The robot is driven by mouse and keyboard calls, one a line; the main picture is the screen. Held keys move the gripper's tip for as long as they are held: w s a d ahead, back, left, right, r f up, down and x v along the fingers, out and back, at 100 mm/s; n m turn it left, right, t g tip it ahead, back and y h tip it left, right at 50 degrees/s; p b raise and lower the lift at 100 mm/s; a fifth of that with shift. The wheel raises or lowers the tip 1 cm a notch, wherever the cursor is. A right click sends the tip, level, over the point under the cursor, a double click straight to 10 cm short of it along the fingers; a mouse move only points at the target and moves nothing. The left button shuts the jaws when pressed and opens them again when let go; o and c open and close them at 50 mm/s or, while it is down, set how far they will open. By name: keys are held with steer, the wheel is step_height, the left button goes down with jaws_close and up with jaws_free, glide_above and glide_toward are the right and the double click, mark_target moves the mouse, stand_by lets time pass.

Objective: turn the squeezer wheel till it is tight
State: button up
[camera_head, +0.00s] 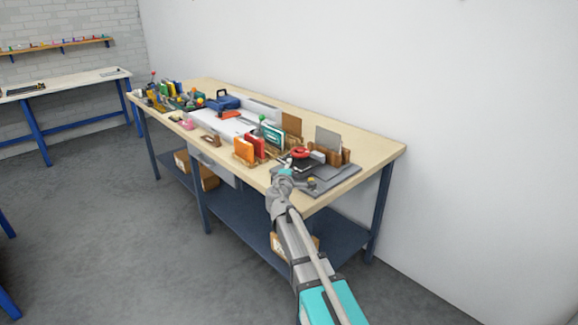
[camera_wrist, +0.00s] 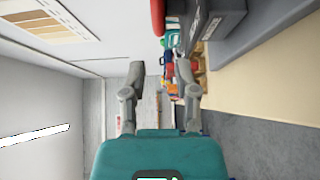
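The squeezer wheel is most likely the red ring (camera_head: 300,152) in the head view, on a dark device on the grey board near the right end of the workbench. My gripper (camera_head: 285,172) is beside it, at the bench's front edge; its fingertips are too small to make out there. In the wrist view my gripper (camera_wrist: 160,72) is open, with nothing between its two fingers. A red curved edge (camera_wrist: 157,15), probably the wheel's rim, shows at the top of that view, beyond the fingertips. I cannot tell whether any finger touches it.
The workbench (camera_head: 375,150) stands along the white wall. Orange and red upright items (camera_head: 244,150) stand left of the wheel, and a brown holder (camera_head: 333,156) with a grey sheet stands right of it. A dark grey block (camera_wrist: 218,18) is close right of the fingers.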

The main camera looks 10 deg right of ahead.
mark_target(294, 149)
steer(key=shift+s, duration=0.1)
steer(key=shift+s+d+n+t+y, duration=0.15)
steer(key=shift+s+d+n+y, duration=0.15)
steer(key=shift+s+y, duration=0.2)
steer(key=shift+s+d+n+t+y, duration=0.15)
steer(key=shift+s+d+n+y, duration=0.05)
steer(key=shift+s+n+y, duration=0.25)
steer(key=w, duration=0.4)
steer(key=w+d, duration=0.1)
steer(key=w, duration=0.4)
steer(key=w+d, duration=0.1)
steer(key=w, duration=0.3)
steer(key=shift+w+d, duration=0.2)
steer(key=shift+w, duration=0.05)
jaws_close()
